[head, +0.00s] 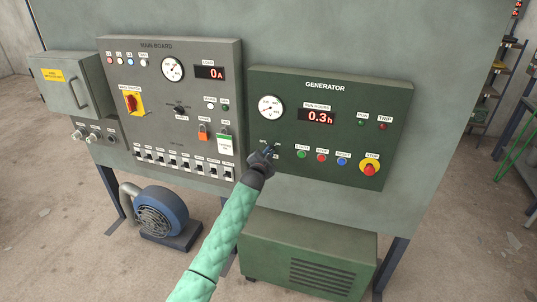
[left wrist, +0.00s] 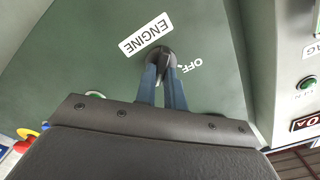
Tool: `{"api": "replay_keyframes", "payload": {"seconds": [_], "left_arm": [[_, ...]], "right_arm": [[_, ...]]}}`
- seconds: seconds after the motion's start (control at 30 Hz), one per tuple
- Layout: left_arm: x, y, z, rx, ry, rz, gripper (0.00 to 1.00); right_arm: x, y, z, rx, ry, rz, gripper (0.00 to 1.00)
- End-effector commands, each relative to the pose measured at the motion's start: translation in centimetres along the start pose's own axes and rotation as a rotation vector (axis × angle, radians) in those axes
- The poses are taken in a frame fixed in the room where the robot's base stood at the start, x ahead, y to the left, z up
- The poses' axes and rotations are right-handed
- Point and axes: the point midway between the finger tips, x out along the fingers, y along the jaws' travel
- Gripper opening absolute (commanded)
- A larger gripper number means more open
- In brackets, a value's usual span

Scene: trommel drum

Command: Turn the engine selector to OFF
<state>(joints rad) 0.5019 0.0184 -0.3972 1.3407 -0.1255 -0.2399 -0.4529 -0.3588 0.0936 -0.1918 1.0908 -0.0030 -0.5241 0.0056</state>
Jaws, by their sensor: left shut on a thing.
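The engine selector (left wrist: 160,54) is a dark round knob on the green generator panel (head: 335,98). In the left wrist view it sits beside the white ENGINE label (left wrist: 146,34), with the OFF mark (left wrist: 190,64) to its right. My left gripper (head: 268,152) is at the lower left of the generator panel. In the left wrist view its two blue-grey fingers (left wrist: 163,78) are shut on the selector's handle. The fingers hide much of the handle, so its exact pointing is hard to tell. In the head view the gripper covers the selector. My right gripper is in neither view.
To the right of my gripper are green (head: 301,154), red (head: 321,157) and blue (head: 342,161) buttons and a red stop button (head: 370,168) on yellow. The main board (head: 150,100) is to the left. A blue blower (head: 160,213) and green cabinet (head: 308,255) stand below.

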Motion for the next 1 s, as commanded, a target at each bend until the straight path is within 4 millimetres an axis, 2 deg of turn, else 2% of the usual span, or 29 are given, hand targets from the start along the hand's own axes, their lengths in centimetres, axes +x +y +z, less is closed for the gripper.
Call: {"api": "replay_keyframes", "payload": {"seconds": [0.2,0.37,0.43,1.0], "left_arm": [[0.0,0.1,0.2,-0.071,-0.001,0.001,0.0],[0.0,0.1,0.3,-0.178,-0.003,0.0,0.0],[0.0,0.1,0.3,-0.237,-0.003,0.001,0.0],[0.0,-0.2,0.4,-0.777,-0.002,0.0,0.0]], "right_arm": [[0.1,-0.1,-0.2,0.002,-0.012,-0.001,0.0],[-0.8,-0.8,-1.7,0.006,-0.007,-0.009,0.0],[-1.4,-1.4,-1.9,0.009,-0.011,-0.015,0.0],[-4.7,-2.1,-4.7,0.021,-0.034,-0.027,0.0]]}}
